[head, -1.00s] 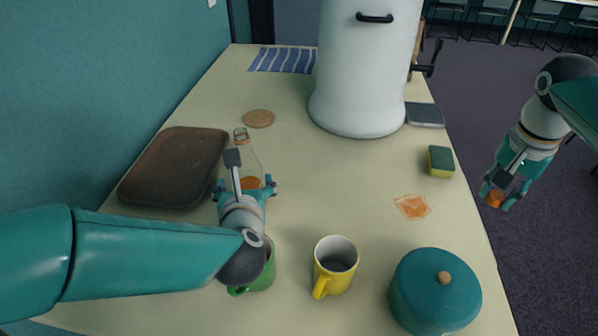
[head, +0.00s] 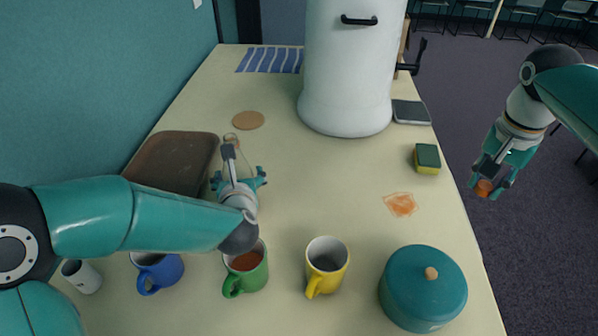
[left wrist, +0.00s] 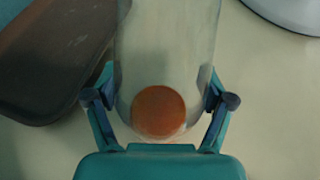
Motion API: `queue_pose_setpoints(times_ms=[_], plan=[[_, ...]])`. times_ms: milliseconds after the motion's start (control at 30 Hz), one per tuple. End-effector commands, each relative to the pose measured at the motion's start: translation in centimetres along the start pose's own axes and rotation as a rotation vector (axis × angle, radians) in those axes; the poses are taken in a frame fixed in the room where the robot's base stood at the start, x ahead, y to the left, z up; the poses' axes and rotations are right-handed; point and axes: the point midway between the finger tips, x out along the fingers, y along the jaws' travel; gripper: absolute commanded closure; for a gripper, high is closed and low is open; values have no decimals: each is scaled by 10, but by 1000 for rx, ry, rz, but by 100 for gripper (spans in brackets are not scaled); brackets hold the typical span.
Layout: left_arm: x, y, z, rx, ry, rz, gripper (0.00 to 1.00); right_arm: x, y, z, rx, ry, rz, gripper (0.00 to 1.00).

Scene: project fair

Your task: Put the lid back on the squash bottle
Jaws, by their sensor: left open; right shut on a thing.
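The clear squash bottle (head: 231,140) stands on the table, its neck showing beyond my left gripper (head: 239,176), which hides much of its body. In the left wrist view the bottle (left wrist: 165,60) lies between the two spread fingers of my left gripper (left wrist: 160,101), with a round orange patch low in it. The left gripper is open around the bottle. My right gripper (head: 490,183) is shut on a small orange lid (head: 484,188), held out past the table's right edge, above the floor.
A brown tray (head: 175,160) lies left of the bottle and a cork coaster (head: 248,120) behind it. Blue (head: 158,270), green (head: 246,272) and yellow (head: 326,266) mugs and a teal pot (head: 422,290) stand in front. A sponge (head: 427,158) and an orange stain (head: 400,204) are at right.

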Motion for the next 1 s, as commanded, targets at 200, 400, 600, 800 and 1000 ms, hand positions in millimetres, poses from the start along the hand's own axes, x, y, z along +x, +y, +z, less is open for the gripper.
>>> queue_pose_setpoints(times_ms=[200,400,600,800,1000], plan=[[5,0,0,-1,0,0,18,-1,0,0,0,0,0,79],[5,0,0,0,0,0,20,-1,0,0,0,0,0,79],[4,0,0,0,0,0,53,-1,0,0,0,0,0,79],[4,0,0,0,-1,0,78,-1,0,0,-1,0,0,79],[4,1,0,-1,-1,1,78,-1,-1,0,-1,0,0,79]])
